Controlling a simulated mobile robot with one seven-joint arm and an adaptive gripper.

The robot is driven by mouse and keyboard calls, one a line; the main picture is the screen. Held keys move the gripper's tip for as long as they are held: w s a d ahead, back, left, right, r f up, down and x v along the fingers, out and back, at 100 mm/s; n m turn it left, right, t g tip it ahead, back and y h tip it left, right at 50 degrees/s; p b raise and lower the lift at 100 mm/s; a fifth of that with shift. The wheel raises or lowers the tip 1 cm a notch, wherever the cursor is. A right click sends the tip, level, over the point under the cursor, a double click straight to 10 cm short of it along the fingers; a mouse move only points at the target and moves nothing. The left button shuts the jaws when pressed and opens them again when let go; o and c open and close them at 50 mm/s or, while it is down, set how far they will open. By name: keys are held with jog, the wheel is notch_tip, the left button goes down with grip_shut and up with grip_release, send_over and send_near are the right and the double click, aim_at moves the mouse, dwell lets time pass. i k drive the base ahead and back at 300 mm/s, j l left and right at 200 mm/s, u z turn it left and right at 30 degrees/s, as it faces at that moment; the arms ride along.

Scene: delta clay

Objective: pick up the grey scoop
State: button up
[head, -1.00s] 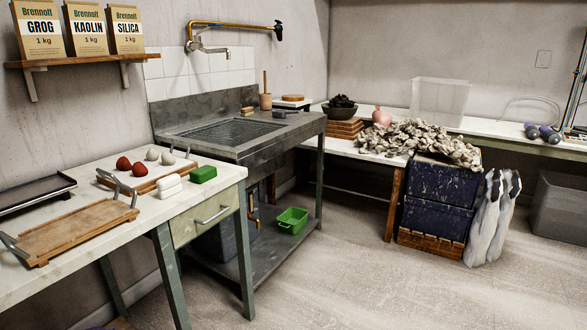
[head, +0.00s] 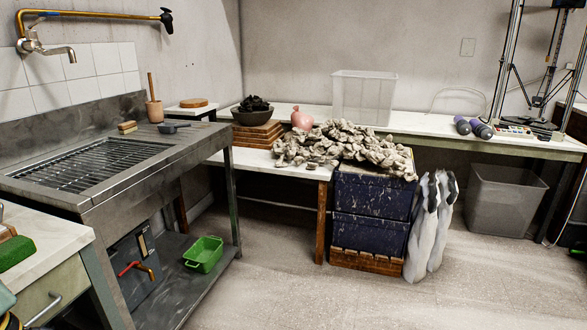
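A small dark grey scoop (head: 172,127) lies on the back right of the metal sink counter (head: 207,141), its handle pointing right. It sits just in front of a wooden mortar-like pot with a stick (head: 154,110) and to the right of a small brush or block (head: 127,127). Nothing covers the scoop. My gripper is not in view, so its state and its distance from the scoop do not show.
The sink grate (head: 95,162) fills the counter left of the scoop. The tap (head: 45,48) hangs above it. A green tub (head: 203,254) sits on the lower shelf. Blue crates (head: 372,195) stand right of centre. The floor (head: 290,290) in front is clear.

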aim_at(163, 127)
jog(key=i+l+u, duration=0.15)
jog(key=i, duration=0.55)
jog(key=i+l+u, duration=0.1)
jog(key=i, duration=0.65)
jog(key=i+l+u, duration=0.15)
jog(key=i+u, duration=0.3)
jog(key=i+l+u, duration=0.35)
jog(key=i+u, duration=0.3)
jog(key=i, duration=0.5)
